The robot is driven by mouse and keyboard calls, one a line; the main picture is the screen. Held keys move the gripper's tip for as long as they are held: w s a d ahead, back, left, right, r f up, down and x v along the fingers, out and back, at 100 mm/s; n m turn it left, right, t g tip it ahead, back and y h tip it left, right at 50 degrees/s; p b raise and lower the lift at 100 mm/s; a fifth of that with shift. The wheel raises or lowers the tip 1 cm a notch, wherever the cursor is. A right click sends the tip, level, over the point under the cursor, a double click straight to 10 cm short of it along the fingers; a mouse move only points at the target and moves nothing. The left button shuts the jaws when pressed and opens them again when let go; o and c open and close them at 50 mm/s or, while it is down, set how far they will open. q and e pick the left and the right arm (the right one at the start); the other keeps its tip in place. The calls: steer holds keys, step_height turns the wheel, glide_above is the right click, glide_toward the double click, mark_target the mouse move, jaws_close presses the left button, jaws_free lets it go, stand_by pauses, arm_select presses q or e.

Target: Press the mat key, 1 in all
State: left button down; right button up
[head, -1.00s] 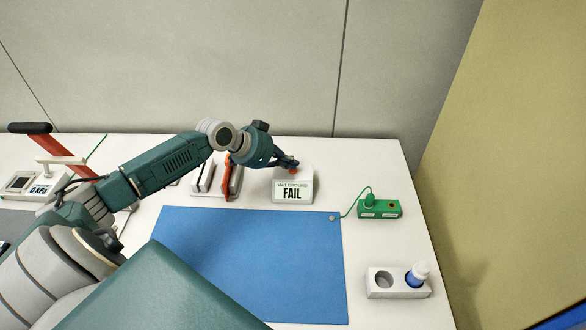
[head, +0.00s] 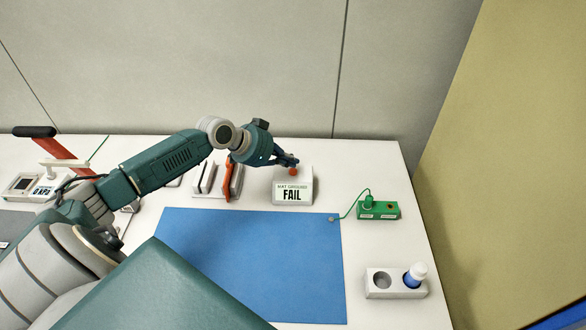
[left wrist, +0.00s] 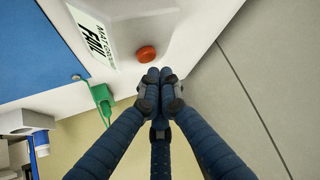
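The mat tester (head: 292,188) is a white box near the back of the table, its display reading "MAT GROUND FAIL". The mat key is a round red-orange button (head: 292,172) on its top. The button also shows in the left wrist view (left wrist: 146,54), uncovered. My left gripper (head: 294,161) is just behind and above the button. In the left wrist view its fingertips (left wrist: 160,73) are together with nothing between them, a little short of the button and apart from it in the picture. My right gripper is not in view.
A blue mat (head: 250,262) lies in front of the tester. A green grounding box (head: 378,210) with a cord stands to the right. A white holder (head: 383,292) with a blue-and-white bottle (head: 414,276) is at front right. A rack with an orange-handled tool (head: 228,183) is left of the tester.

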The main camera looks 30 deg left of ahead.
mark_target(290, 170)
arm_select(q)
steer(key=shift+r, duration=0.1)
step_height(290, 170, up, 5)
steer(key=p, duration=0.4)
stand_by(0.4)
stand_by(0.5)
